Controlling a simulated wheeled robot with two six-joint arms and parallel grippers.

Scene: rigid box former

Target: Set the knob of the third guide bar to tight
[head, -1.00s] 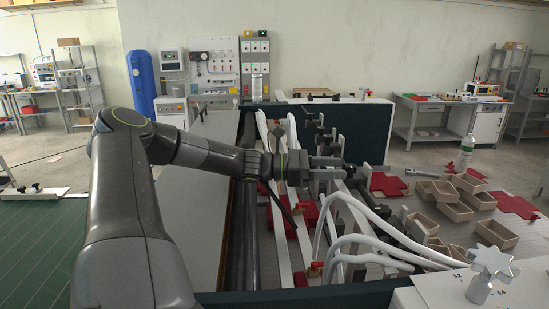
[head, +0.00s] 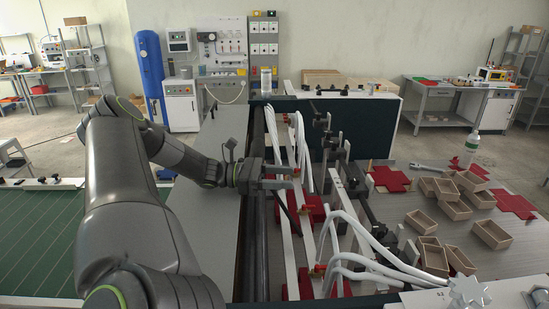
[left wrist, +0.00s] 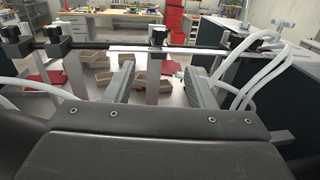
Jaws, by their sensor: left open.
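My left gripper (head: 284,178) is open and empty over the white guide bars of the machine. In the left wrist view its two fingers (left wrist: 160,85) stand apart, with a pale upright post (left wrist: 152,75) beyond and between them. A black knob-like part (left wrist: 157,37) tops that post, on a dark cross rail; similar black parts sit to its left and right. In the head view black clamps (head: 326,141) stand in a row right of the gripper. Which one belongs to the third guide bar, and its setting, I cannot tell. My right gripper is not in view.
White hoses (head: 345,225) arch over the bars near the gripper. Red cross-shaped blanks (head: 389,179), open brown boxes (head: 492,233) and a bottle (head: 469,148) are on the table at right. A silver star-shaped knob (head: 468,293) is at bottom right.

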